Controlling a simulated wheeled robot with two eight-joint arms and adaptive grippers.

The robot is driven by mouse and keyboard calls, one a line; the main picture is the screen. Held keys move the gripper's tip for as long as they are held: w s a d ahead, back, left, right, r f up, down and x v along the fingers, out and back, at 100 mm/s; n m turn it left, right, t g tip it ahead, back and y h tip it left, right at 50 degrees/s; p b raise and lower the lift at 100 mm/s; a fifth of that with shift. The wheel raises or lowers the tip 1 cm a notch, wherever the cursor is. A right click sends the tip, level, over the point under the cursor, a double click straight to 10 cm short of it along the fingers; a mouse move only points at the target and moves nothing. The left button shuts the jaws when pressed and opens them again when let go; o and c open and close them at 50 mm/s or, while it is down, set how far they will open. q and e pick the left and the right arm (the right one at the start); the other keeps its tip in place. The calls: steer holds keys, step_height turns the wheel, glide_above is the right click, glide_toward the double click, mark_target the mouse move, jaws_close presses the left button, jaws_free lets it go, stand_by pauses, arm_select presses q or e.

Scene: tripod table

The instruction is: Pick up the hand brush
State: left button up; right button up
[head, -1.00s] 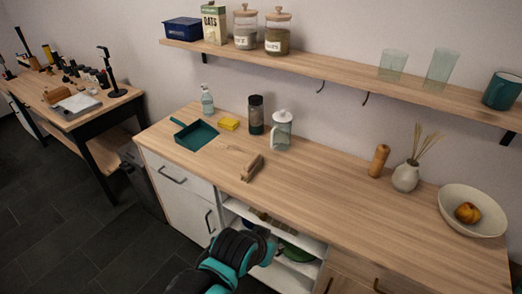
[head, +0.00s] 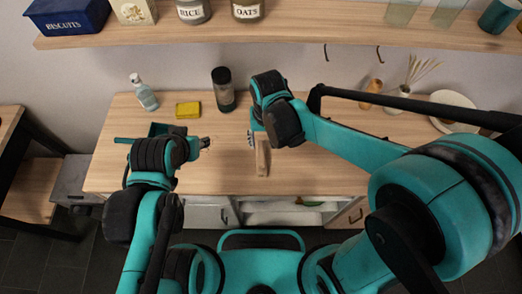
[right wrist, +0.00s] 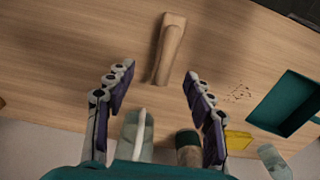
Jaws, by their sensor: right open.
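The hand brush (head: 262,158) lies on the wooden counter, its pale wooden body just below my right gripper (head: 252,138) in the head view. In the right wrist view the brush (right wrist: 170,48) lies lengthwise ahead of my open right gripper (right wrist: 159,74). Its near end shows between the two fingertips, with a gap on each side; the height between them is hard to judge. My left arm reaches over the dustpan, and its gripper (head: 204,143) shows only in small part, so its jaws cannot be read.
A teal dustpan (right wrist: 285,103) lies beside some crumbs (right wrist: 241,92). A yellow sponge (head: 188,109), a soap bottle (head: 144,92) and a dark canister (head: 223,90) stand at the back. A shelf (head: 290,28) hangs above.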

mark_target(261, 152)
steer(key=shift+a+f, duration=0.1)
steer(key=shift+a, duration=0.35)
step_height(261, 152, down, 8)
steer(key=b, duration=0.3)
steer(key=shift+s+a, duration=0.1)
jaws_close()
